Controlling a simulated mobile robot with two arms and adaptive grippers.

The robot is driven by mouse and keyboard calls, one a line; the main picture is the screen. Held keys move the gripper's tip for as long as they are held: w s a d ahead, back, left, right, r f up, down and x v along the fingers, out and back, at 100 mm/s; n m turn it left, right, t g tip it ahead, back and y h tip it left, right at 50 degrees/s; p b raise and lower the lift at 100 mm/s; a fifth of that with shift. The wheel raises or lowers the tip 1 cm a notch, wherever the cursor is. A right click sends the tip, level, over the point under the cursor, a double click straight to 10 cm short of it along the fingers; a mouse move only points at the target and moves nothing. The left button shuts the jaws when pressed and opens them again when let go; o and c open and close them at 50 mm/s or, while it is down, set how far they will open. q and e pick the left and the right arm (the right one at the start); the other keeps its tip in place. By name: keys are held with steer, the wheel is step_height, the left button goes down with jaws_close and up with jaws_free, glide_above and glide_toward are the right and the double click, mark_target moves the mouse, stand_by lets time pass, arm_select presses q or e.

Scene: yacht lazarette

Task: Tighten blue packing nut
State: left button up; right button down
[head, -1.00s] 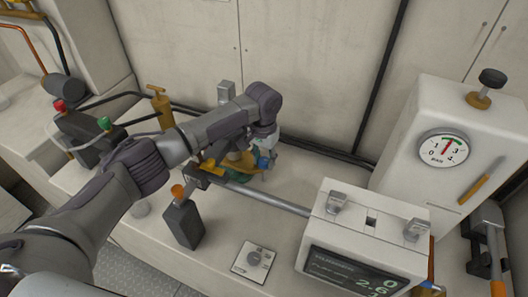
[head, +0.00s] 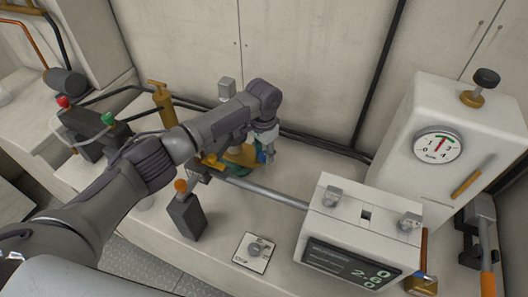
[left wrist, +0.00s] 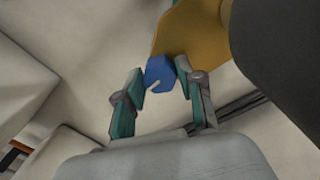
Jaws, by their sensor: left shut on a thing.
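The blue packing nut (left wrist: 159,73) shows in the left wrist view between the teal-tipped fingers of my left gripper (left wrist: 161,80), against a brass-coloured body (left wrist: 188,32). The gripper is shut on the nut, with a finger at either side. In the head view my left gripper (head: 266,146) reaches down behind the shaft, beside the brass fitting (head: 241,155). Only a small blue patch of the nut (head: 262,157) shows there, and my arm hides part of the fitting. My right gripper is not in view.
A grey shaft (head: 268,192) runs from the fitting to a white box with a display (head: 352,262). A gauge housing (head: 437,147) stands at right. Black hoses run behind.

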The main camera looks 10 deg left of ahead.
mark_target(263, 153)
arm_select(q)
steer(key=o, duration=1.1)
steer(key=shift+o, duration=0.2)
step_height(263, 153, up, 12)
steer(key=shift+w+a, duration=0.1)
